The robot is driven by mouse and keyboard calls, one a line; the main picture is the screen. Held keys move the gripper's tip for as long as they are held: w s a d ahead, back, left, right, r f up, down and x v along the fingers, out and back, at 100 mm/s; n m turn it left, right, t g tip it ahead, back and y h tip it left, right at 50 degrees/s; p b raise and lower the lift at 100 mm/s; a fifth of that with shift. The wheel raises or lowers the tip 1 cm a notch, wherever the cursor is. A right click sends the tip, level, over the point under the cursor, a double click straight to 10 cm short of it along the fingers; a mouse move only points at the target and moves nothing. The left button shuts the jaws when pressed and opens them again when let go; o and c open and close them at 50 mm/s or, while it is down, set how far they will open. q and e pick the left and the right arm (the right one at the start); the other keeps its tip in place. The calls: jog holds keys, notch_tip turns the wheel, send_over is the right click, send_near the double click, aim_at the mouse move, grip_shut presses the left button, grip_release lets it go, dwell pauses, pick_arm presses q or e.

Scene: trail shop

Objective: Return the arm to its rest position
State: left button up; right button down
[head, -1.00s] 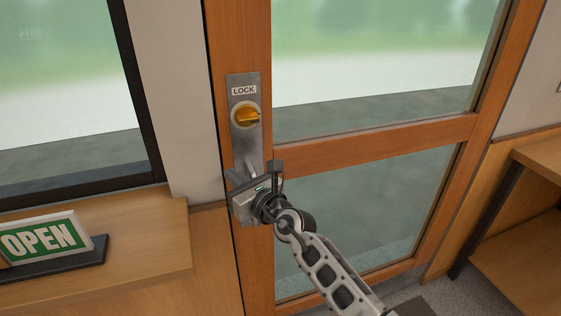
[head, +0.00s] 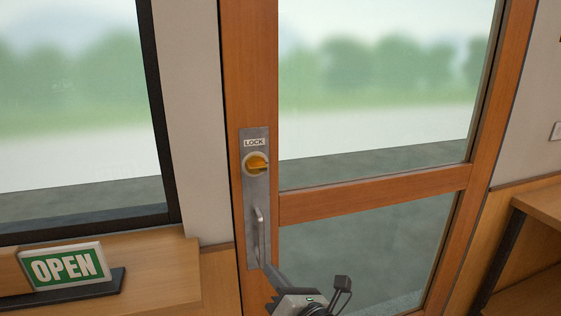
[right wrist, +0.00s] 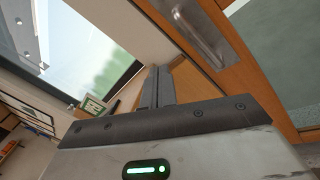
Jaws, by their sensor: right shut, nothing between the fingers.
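My right gripper (head: 305,288) is at the bottom of the head view, below and right of the door's pull handle (head: 258,236). It is shut and empty. In the right wrist view its fingers (right wrist: 157,88) lie together, and the metal handle (right wrist: 200,32) shows beyond them at the top, apart from them. The wooden glazed door (head: 375,195) appears closed in its frame. Its metal lock plate carries a LOCK label and a yellow thumb-turn (head: 256,163), which lies roughly level. My left gripper is not in view.
A green OPEN sign (head: 68,266) stands on a wooden counter (head: 165,275) at the lower left, beside a dark-framed window. A wooden shelf unit (head: 540,205) stands at the right. The space in front of the door's glass looks clear.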

jog(key=s+d+f+m+h, duration=0.7)
jog(key=s+d+f+m, duration=0.5)
jog(key=m, duration=0.9)
jog(key=s+d+f+m+g, duration=0.2)
jog(key=s+f+m, duration=0.2)
jog(key=s+m, duration=0.2)
jog(key=s+d+f+m+g+h, duration=0.1)
jog(key=s+d+f+m+g, duration=0.2)
jog(key=s+m, duration=0.3)
jog(key=shift+s+f+g, duration=0.2)
jog(key=shift+f+g, duration=0.1)
jog(key=shift+f, duration=0.35)
jog(key=shift+d, duration=0.1)
